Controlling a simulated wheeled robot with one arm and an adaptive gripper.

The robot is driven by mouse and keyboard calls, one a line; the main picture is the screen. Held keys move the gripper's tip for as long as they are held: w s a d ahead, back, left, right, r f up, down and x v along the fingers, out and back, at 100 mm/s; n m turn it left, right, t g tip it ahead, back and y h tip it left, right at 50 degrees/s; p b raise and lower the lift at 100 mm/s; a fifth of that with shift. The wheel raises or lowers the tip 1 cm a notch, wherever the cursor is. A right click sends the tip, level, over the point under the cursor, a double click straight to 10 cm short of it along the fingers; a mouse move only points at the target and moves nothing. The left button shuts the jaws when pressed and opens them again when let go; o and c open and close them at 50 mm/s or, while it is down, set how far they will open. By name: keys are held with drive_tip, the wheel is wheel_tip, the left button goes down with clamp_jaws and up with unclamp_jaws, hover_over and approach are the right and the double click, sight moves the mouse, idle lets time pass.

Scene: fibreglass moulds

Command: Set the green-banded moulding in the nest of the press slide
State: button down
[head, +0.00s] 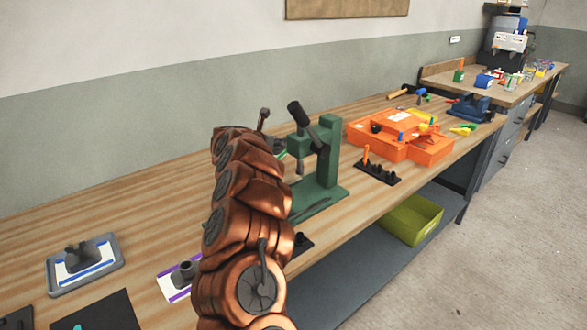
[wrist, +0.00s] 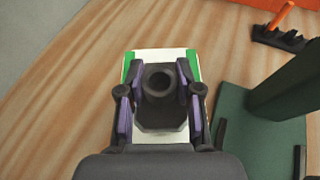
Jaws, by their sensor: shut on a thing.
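The green-banded moulding (wrist: 145,55) shows in the wrist view as a white plate with green side bands and a dark hollow boss. My gripper (wrist: 160,95) is shut on its dark boss, a purple-padded finger on each side. I cannot tell its height above the bench. The green press (head: 328,150) stands right of my arm in the head view; its base (wrist: 235,112) lies right of the moulding in the wrist view, with dark rails on it. The nest is not clearly visible.
A purple-banded moulding (head: 180,275) and a blue-banded one in a grey tray (head: 117,270) sit at the left. A black rack (head: 378,172) and an orange case (head: 400,135) stand right of the press. Bare bench lies behind my arm.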

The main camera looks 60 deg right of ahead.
wheel_tip(320, 180, down, 10)
drive_tip(key=shift+d+r+p, duration=0.1)
drive_tip(key=shift+r+p, duration=0.05)
drive_tip(key=shift+p, duration=0.5)
drive_tip(key=c, duration=0.8)
unclamp_jaws()
drive_tip(key=shift+o, duration=0.2)
drive_tip(key=shift+b+v, duration=0.5)
drive_tip(key=shift+v, duration=0.6)
drive_tip(key=shift+b+v, duration=1.45)
drive_tip(key=shift+v, duration=3.5)
drive_tip(key=shift+s, duration=0.1)
